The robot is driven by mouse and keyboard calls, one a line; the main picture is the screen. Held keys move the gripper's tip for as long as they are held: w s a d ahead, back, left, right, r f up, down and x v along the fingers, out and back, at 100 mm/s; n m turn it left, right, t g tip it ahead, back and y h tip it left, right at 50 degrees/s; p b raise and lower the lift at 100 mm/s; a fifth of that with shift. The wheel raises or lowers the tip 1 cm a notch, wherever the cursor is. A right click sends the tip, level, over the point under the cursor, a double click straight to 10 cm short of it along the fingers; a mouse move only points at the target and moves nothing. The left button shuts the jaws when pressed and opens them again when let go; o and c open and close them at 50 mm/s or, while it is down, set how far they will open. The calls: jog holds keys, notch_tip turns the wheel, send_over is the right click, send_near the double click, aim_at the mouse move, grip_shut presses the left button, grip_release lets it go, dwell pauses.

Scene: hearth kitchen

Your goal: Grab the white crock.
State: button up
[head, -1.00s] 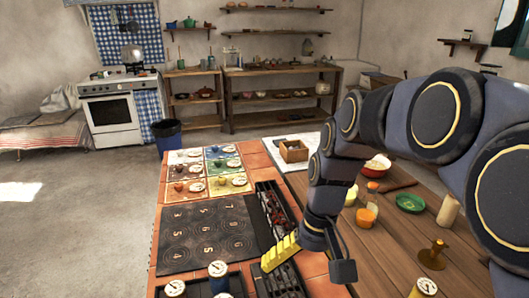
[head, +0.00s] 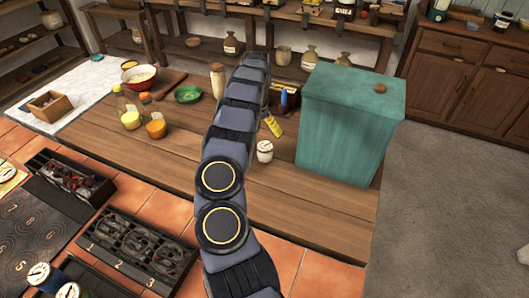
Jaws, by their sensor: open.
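A small white crock (head: 265,151) stands upright on the wooden table, left of the teal box. The fingers look empty, and a gap to the crock shows. My arm hides part of the table to the left of the crock.
A large teal box (head: 348,122) stands right of the crock, an obstacle close by. A brown bottle (head: 217,80), a green dish (head: 188,94) and yellow jars (head: 131,119) stand left of my arm. The table front (head: 310,205) is clear.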

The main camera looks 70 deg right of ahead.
aim_at(265, 145)
jog(key=shift+s+d+f, duration=0.4)
jog(key=shift+s+d, duration=0.05)
jog(key=shift+s, duration=0.15)
jog(key=shift+s+f, duration=0.15)
jog(key=shift+f, duration=0.15)
notch_tip(265, 145, down, 7)
jog(key=shift+a+f, duration=0.1)
jog(key=shift+a, duration=0.05)
jog(key=c, duration=1.2)
